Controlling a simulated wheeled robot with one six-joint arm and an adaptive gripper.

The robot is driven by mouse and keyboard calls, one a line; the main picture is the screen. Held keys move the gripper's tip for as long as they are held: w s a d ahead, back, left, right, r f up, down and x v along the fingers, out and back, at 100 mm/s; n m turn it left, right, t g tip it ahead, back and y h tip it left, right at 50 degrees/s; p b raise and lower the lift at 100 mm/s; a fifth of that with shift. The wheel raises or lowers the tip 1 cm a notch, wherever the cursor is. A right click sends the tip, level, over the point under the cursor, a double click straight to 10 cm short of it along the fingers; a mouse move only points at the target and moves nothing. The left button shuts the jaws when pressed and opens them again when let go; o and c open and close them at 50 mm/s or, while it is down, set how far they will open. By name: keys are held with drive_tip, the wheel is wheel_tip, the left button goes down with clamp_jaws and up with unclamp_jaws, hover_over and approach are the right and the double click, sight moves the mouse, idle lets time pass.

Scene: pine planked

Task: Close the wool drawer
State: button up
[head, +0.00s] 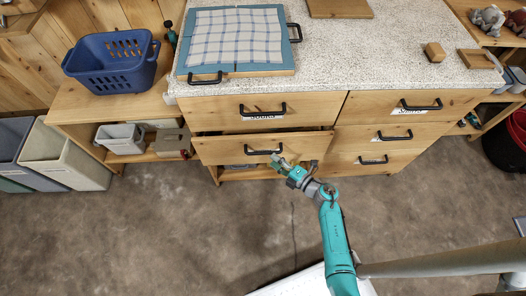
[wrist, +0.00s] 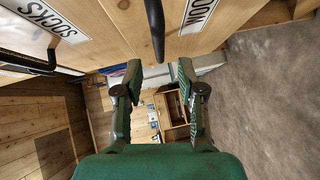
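A wooden drawer (head: 225,152) in the left column, under the one labelled socks, stands pulled out in the head view. Its black bar handle (head: 263,152) faces me. In the wrist view a partly cut-off label (wrist: 199,14) beside a dark handle (wrist: 156,30) is hard to read, seemingly wool. My gripper (head: 282,162) is just below and right of the handle in the head view. In the wrist view my gripper (wrist: 159,78) has its fingers apart with nothing between them, the handle end lying just ahead of them. I cannot tell whether they touch the drawer.
The socks drawer (head: 225,107) above and the right-column drawers (head: 360,136) look shut. A speckled countertop (head: 350,60) holds a blue-framed tray with checked cloth (head: 238,40). A blue basket (head: 113,62) stands on the left bench. Grey bins (head: 62,160) stand at left. The floor in front is clear.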

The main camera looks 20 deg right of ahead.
sight(262, 153)
drive_tip(key=x, duration=0.7)
drive_tip(key=shift+w+a, duration=0.1)
clamp_jaws()
